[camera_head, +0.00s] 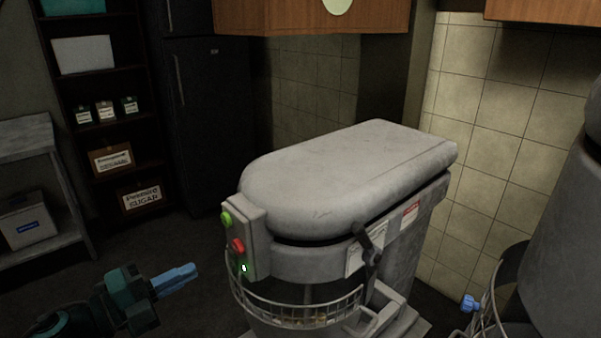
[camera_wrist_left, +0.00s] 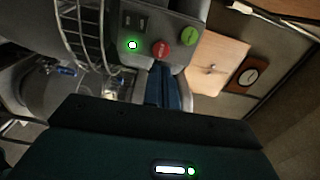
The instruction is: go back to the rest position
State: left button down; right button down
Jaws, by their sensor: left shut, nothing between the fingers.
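My left gripper (camera_head: 177,279) is at the lower left of the head view, with its blue fingers shut, nothing between them. It points right toward the grey mixer-like machine (camera_head: 340,180), and a gap shows between the fingertips and the machine. In the left wrist view, the shut blue fingers (camera_wrist_left: 164,86) appear in front of the machine's button panel (camera_wrist_left: 190,35). That panel has a green button, a red button and a lit indicator. My right gripper is not visible.
A wire guard (camera_head: 300,312) and black lever (camera_head: 367,243) project from the machine. A second grey machine (camera_head: 560,235) stands at right, with a small blue piece (camera_head: 470,303) beside it. Shelves (camera_head: 115,130) and a metal table (camera_head: 30,145) stand at left. Dark floor lies between.

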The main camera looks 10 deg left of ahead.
pick_arm(q)
jog(key=s+d+f+n+t+y+p, duration=0.1)
jog(key=s+d+f+n+y, duration=0.2)
jog(key=f+n, duration=0.45)
jog(key=s+f+n+y, duration=0.2)
jog(key=f+n+y, duration=0.3)
jog(key=f+n, duration=0.25)
jog(key=s+d+f+n+g, duration=0.4)
jog(key=s+d+f+n, duration=0.3)
jog(key=s+d, duration=0.1)
jog(key=shift+d+f+n+p, duration=0.15)
jog(key=shift+d+n+p, duration=0.15)
jog(key=shift+d, duration=0.45)
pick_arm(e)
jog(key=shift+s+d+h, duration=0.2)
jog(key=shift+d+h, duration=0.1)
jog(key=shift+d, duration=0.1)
pick_arm(q)
jog(key=shift+w, duration=0.1)
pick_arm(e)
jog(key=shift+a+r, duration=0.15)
pick_arm(q)
jog(key=shift+w+a, duration=0.1)
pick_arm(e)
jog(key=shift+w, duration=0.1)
